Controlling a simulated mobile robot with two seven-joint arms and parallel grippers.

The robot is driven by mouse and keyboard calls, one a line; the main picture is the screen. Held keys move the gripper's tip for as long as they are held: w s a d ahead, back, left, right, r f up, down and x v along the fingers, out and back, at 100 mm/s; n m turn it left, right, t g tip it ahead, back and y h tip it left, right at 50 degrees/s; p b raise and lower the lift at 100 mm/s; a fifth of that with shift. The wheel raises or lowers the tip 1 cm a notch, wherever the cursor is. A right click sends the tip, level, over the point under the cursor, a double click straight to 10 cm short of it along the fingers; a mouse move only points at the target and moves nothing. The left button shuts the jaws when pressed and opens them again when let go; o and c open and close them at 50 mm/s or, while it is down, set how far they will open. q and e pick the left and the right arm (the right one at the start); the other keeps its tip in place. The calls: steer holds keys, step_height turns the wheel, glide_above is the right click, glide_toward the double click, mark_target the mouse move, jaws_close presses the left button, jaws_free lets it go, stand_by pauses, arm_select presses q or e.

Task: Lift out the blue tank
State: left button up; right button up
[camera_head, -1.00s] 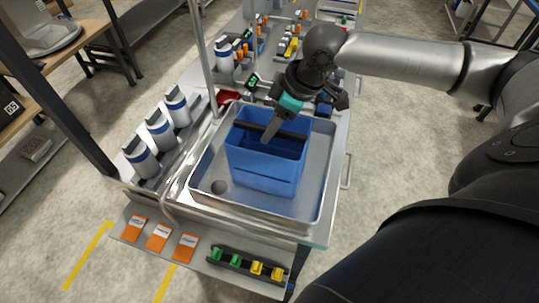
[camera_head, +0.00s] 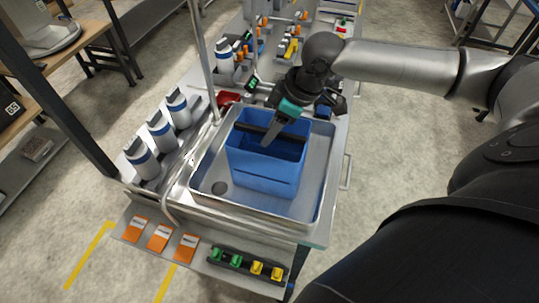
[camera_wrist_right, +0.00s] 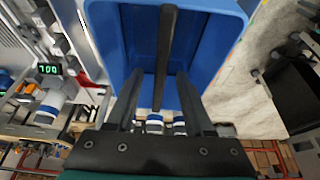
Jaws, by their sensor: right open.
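The blue tank (camera_head: 262,172) stands upright inside a shallow metal basin (camera_head: 314,190). A black handle bar (camera_head: 292,135) spans its open top; it also runs lengthwise through the right wrist view (camera_wrist_right: 166,50). My right gripper (camera_head: 268,138) is over the tank's opening at the bar. In the right wrist view its open fingers (camera_wrist_right: 158,88) lie on either side of the bar, with gaps visible. The tank's interior is partly hidden by the hand. My left gripper is not in view.
White bottles with blue bands (camera_head: 160,130) line the left side. A metal pole (camera_head: 203,60) rises beside the basin, and a red item (camera_head: 228,98) sits behind it. Orange packets (camera_head: 159,237) and green and yellow clips (camera_head: 256,267) lie on the front shelf.

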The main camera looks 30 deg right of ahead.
jaws_close()
stand_by(0.5)
stand_by(0.9)
steer(key=shift+w+r, duration=0.25)
